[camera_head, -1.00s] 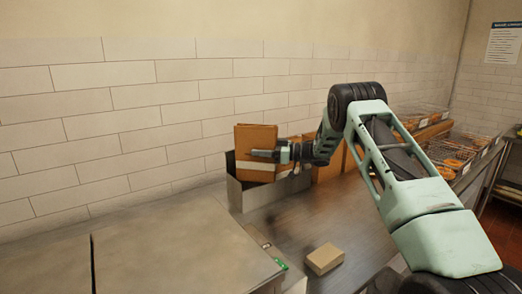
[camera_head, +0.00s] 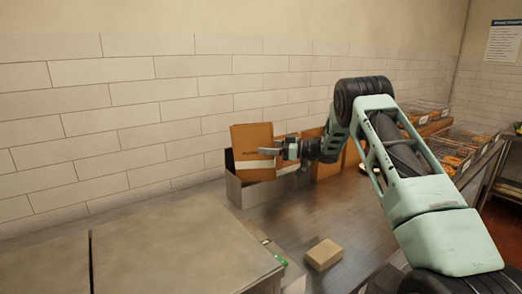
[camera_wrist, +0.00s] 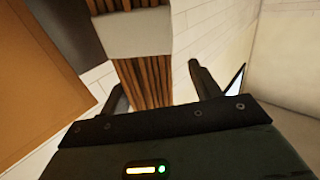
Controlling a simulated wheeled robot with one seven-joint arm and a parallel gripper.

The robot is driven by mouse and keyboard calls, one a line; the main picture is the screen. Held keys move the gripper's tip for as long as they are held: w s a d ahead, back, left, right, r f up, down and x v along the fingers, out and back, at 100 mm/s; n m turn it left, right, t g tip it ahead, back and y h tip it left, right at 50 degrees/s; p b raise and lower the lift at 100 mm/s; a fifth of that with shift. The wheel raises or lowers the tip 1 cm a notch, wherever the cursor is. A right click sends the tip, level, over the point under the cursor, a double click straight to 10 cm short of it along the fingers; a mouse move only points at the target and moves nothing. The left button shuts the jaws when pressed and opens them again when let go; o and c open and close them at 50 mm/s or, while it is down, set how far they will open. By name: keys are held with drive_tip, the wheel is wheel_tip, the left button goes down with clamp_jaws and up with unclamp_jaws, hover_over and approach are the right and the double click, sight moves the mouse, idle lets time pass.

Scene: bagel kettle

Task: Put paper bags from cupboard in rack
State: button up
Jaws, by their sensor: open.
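A bundle of brown paper bags (camera_head: 252,143) stands upright in the grey open-topped rack (camera_head: 251,194) against the tiled wall. Its lower part is hidden by the rack's front. My gripper (camera_head: 272,151) is at the bundle's right side, with a finger across its front face. In the wrist view, my gripper (camera_wrist: 160,88) is open, with the bundle's layered brown edges (camera_wrist: 146,82) and white band (camera_wrist: 138,34) between and beyond the fingers. I cannot tell whether either finger touches the bundle.
Brown upright panels (camera_head: 330,160) stand just right of the rack. A small tan box (camera_head: 324,254) lies on the dark counter (camera_head: 290,226). Wire baskets of baked goods (camera_head: 455,151) are at the far right. The pale worktop (camera_head: 160,250) at front left is clear.

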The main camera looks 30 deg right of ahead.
drive_tip(key=b+v, duration=0.2)
drive_tip(key=v, duration=0.7)
drive_tip(key=shift+s+d, duration=0.1)
drive_tip(key=shift+s, duration=0.05)
